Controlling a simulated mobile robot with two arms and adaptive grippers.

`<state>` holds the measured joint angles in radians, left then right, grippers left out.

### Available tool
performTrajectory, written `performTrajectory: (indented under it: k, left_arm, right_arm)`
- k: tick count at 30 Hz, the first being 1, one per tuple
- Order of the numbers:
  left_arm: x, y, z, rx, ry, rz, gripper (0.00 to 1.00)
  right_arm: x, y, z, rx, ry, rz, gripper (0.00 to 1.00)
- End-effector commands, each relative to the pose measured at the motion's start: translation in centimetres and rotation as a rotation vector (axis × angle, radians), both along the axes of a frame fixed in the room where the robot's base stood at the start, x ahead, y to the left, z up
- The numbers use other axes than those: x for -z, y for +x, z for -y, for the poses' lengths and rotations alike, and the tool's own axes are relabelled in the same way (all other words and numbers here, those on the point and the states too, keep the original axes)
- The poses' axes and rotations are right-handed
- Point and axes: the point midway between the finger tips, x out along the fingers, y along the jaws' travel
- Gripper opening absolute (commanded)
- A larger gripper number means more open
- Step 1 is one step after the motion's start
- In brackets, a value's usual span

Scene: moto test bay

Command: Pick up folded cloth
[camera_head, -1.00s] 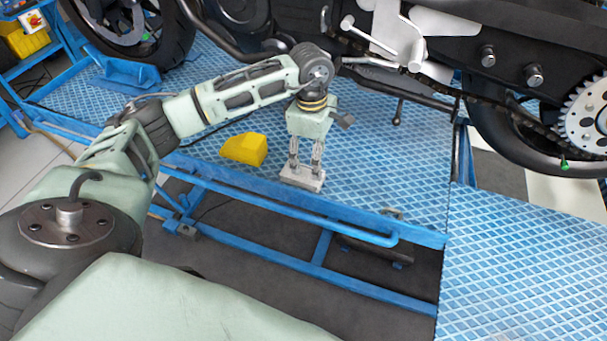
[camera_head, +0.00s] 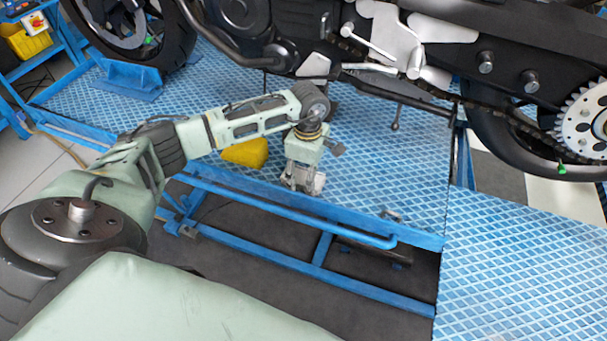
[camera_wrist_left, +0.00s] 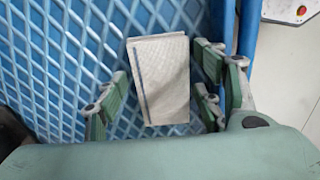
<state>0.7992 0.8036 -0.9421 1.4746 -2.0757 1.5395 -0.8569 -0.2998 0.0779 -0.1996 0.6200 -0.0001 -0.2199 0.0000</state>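The folded cloth (camera_wrist_left: 158,82) is a pale, off-white rectangle with a dark blue stripe near its left edge. It lies on the blue tread-plate platform near its front edge. My left gripper (camera_wrist_left: 160,90) is open above it, with fingers on the left and right sides of the cloth. A gap shows between the left finger and the cloth; the right fingers are very near its edge, and I cannot tell if they touch. In the head view the left gripper (camera_head: 300,180) is low at the platform and partly hides the cloth (camera_head: 319,183). My right gripper is not in view.
A yellow block (camera_head: 245,152) lies behind and left of the gripper. The motorcycle (camera_head: 400,60) stands over the platform behind. A blue rail (camera_head: 290,213) runs along the platform's front. The platform (camera_head: 370,165) right of the cloth is clear.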

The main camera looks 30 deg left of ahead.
Motion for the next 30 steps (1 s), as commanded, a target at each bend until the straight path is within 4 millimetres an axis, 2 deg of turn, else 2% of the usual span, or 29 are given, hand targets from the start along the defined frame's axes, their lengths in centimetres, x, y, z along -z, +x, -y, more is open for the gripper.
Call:
performTrajectory:
  k: [1,10,20,26,29,30]
  left_arm:
    - [0.0,0.0,0.0,0.0,0.0,0.0,0.56]
    - [0.0,0.0,0.0,-0.001,0.0,0.0,0.31]
    - [-0.4,0.0,0.0,-0.001,0.0,0.001,0.3]
    - [-2.4,0.1,-0.1,-0.001,0.001,0.003,0.3]
    - [-4.2,0.1,-0.1,0.0,0.001,0.005,0.3]
    - [-4.6,0.0,1.0,0.005,-0.002,0.004,0.3]
  right_arm:
    - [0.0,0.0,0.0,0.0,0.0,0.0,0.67]
    - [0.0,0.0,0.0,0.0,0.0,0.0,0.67]
    - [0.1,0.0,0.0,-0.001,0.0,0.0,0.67]
    - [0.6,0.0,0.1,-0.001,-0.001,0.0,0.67]
    - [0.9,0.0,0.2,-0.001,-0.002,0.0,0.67]
    - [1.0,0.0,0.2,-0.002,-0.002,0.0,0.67]
